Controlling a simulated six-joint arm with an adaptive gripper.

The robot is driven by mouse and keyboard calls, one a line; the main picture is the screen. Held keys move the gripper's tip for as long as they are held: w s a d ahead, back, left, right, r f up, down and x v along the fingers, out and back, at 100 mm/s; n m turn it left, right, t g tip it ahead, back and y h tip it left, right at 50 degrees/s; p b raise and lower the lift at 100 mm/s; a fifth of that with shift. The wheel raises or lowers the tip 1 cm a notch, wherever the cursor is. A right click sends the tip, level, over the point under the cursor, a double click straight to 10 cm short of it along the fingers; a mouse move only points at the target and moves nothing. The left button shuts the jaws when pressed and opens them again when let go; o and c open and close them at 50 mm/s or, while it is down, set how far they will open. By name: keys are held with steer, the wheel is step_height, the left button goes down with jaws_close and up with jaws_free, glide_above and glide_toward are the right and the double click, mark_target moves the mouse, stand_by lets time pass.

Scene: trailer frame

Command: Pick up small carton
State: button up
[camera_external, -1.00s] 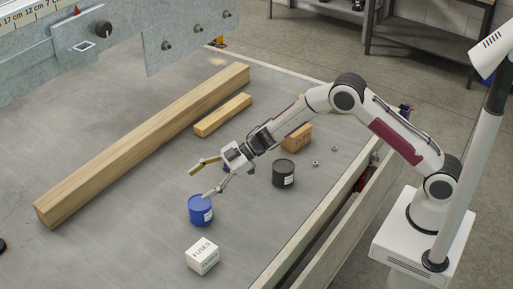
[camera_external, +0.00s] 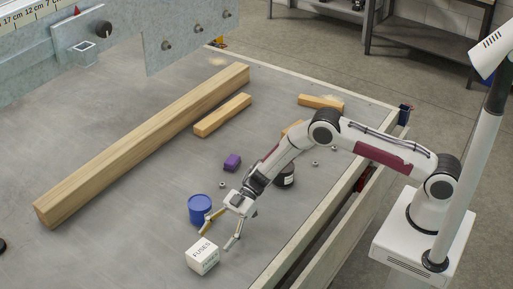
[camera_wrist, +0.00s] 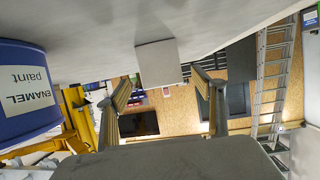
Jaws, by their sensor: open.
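The small white carton marked FUSES (camera_external: 202,257) stands on the grey table in front of the blue can. My gripper (camera_external: 215,240) is open and empty, just behind and to the right of the carton, pointing down and forward. In the wrist view, which is upside down, a plain grey-shaded box face, apparently the carton (camera_wrist: 158,62), sits ahead between the two spread fingertips (camera_wrist: 162,76). A gap to the carton seems to remain, and nothing lies in the jaws.
The blue enamel paint can (camera_external: 199,208) stands close to the left finger. A black can (camera_external: 285,180) and a brown box are partly behind my arm. The table left of the carton is clear.

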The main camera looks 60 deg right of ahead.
mark_target(194, 267)
steer(key=shift+x, duration=1.3)
steer(key=shift+a, duration=0.1)
steer(key=shift+x, duration=2.55)
steer(key=shift+s, duration=0.1)
steer(key=c, duration=1.3)
